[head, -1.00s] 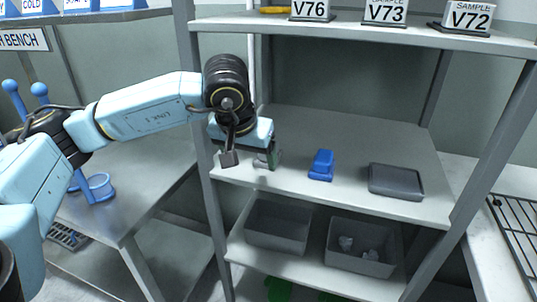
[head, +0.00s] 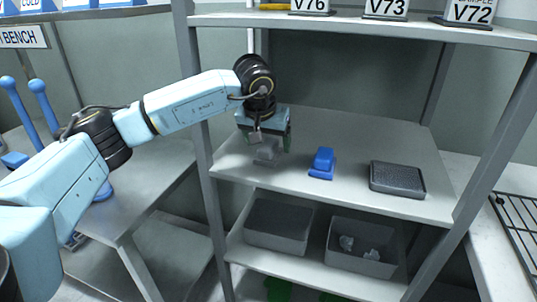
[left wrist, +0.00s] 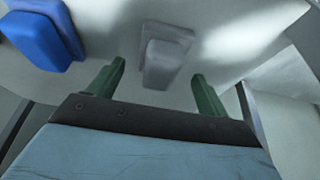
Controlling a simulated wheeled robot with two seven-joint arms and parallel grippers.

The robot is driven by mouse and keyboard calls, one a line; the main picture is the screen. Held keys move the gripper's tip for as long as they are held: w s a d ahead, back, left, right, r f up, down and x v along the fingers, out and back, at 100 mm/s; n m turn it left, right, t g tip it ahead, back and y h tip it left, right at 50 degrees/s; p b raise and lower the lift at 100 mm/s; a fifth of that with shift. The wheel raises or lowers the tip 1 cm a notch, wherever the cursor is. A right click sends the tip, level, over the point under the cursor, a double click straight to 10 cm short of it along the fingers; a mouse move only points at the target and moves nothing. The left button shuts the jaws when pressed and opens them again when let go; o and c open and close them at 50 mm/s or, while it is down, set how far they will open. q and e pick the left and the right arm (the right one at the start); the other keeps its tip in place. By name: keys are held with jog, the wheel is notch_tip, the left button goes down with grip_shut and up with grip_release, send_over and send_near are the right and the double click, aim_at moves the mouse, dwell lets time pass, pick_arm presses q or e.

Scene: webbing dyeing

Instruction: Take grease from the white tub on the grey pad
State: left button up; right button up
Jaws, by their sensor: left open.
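My left gripper (head: 265,140) is open above the left part of the middle shelf. A pale grey block on a flat base (head: 267,153) is beneath it. In the left wrist view this grey block (left wrist: 165,60) shows beyond and between the two green fingers of the gripper (left wrist: 159,74), with clear space on both sides; I cannot tell its height between them. A dark grey rectangular pad or tray (head: 398,180) lies at the shelf's right, with nothing seen on it. I cannot make out a white tub. My right gripper is out of view.
A blue block (head: 322,163) of similar shape stands just right of the gripper; it also shows in the wrist view (left wrist: 42,35). The shelf post (head: 203,150) is close on the left. Grey bins (head: 278,228) sit below, and labelled sample stands (head: 385,10) above.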

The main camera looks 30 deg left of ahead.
pick_arm(q)
jog(key=shift+x, duration=0.9)
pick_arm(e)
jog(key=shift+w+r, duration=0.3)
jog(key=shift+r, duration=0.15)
pick_arm(q)
jog(key=c, duration=1.1)
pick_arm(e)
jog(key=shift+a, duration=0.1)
pick_arm(q)
jog(key=shift+r, duration=0.15)
jog(key=shift+r, duration=0.5)
jog(key=p+v, duration=0.1)
jog(key=v, duration=0.1)
jog(key=shift+s+r, duration=0.15)
jog(key=shift+r, duration=0.05)
jog(key=s+d, duration=0.1)
jog(key=s, duration=0.4)
jog(key=s+d, duration=0.1)
jog(key=s, duration=0.5)
jog(key=s+d, duration=0.2)
jog(key=s, duration=0.3)
jog(key=shift+s+p, duration=0.25)
jog(key=shift+p, duration=0.1)
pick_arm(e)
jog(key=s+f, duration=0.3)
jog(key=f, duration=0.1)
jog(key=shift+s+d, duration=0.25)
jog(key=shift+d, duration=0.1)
